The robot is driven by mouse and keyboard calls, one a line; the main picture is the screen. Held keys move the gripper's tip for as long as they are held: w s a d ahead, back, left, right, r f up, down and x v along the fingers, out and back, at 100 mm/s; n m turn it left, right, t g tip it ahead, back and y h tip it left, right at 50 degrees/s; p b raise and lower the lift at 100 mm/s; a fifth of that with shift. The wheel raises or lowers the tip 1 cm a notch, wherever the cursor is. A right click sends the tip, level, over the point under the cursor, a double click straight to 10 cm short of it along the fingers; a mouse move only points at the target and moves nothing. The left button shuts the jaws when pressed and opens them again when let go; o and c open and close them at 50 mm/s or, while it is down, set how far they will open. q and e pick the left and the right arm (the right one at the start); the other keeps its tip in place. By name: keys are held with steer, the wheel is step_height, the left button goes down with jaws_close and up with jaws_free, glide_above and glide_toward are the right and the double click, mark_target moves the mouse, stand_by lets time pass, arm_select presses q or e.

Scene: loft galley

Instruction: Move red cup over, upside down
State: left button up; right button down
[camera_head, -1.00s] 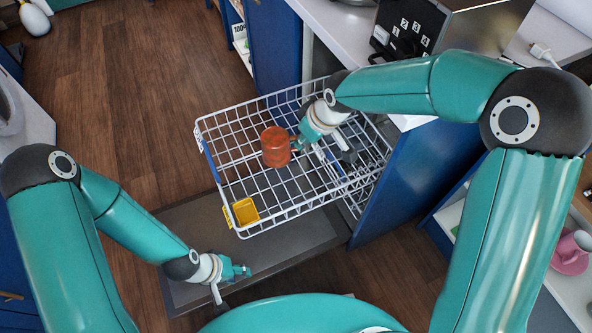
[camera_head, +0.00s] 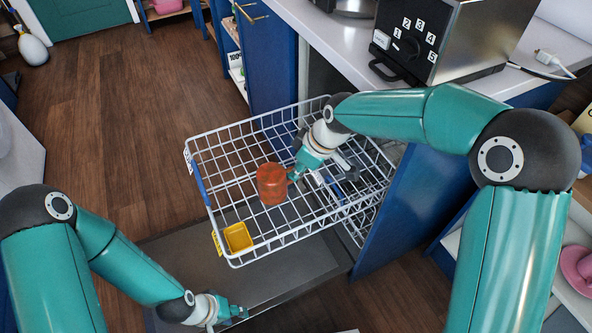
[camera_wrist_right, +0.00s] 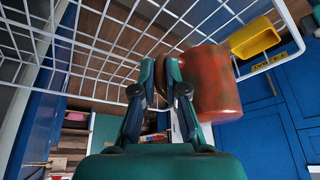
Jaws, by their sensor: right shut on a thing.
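The red cup (camera_head: 271,185) is over the left middle part of the white wire dish rack (camera_head: 222,250). A flat, closed-looking end faces up, so it appears upside down. My right gripper (camera_head: 294,175) is beside the cup on its right, shut on its handle side. In the right wrist view the cup (camera_wrist_right: 212,85) is beside the fingers of the right gripper (camera_wrist_right: 163,72), which cover its handle. I cannot tell whether its rim touches the wires. My left gripper (camera_head: 236,312) is low in front of the rack, away from the cup; its finger gap is unclear.
A yellow square container (camera_head: 238,237) sits in the rack's near left corner. Some utensils lie in the rack's right part, under my right arm. A blue door (camera_head: 405,215) stands to the right. A toaster-like appliance (camera_head: 450,40) is on the counter.

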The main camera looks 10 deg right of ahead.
steer(key=shift+f+b, duration=3.1)
steer(key=shift+f, duration=1.15)
steer(key=c, duration=1.1)
jaws_free()
steer(key=shift+c, duration=0.2)
